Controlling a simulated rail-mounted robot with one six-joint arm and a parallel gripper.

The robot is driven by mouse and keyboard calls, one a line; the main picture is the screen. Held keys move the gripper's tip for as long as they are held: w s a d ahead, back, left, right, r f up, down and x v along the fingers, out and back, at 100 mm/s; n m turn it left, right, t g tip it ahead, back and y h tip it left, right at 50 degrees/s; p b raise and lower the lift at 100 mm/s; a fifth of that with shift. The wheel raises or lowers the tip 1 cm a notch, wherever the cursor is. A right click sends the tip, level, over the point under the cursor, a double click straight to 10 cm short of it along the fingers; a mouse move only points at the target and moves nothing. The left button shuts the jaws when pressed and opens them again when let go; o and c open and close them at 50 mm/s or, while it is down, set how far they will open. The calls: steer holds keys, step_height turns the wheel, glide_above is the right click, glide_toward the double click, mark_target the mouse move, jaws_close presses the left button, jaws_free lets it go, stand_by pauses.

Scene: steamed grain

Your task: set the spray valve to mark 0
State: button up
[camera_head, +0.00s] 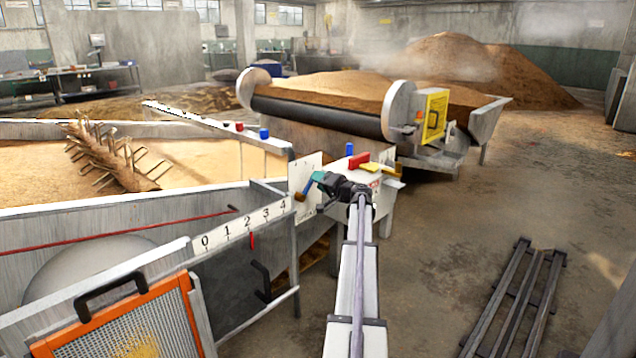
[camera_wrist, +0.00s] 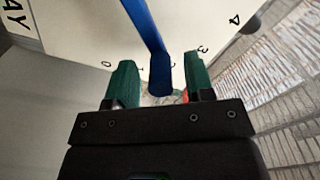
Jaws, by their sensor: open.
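The spray valve is a white panel (camera_head: 303,174) on the end of the long trough, with a blue lever (camera_head: 305,188). In the wrist view the blue lever (camera_wrist: 150,35) comes down from the top over the white panel (camera_wrist: 85,25), which bears marks around its edge. Marks 0, 3 and 4 are readable. The lever's end lies between 0 and 3, nearer the middle. My gripper (camera_head: 318,179) is at the panel; in the wrist view my gripper (camera_wrist: 157,82) is open, with the lever's end between its green fingertips, apparently apart from both.
A separate 0-to-4 scale (camera_head: 245,225) with a red pointer runs along the trough's near edge. An orange-framed screen (camera_head: 140,325) stands at front left. A roller conveyor (camera_head: 320,112) with a yellow box is behind. A slatted rack (camera_head: 515,300) lies on the right floor.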

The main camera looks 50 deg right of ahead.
steer(key=shift+w, duration=0.55)
jaws_close()
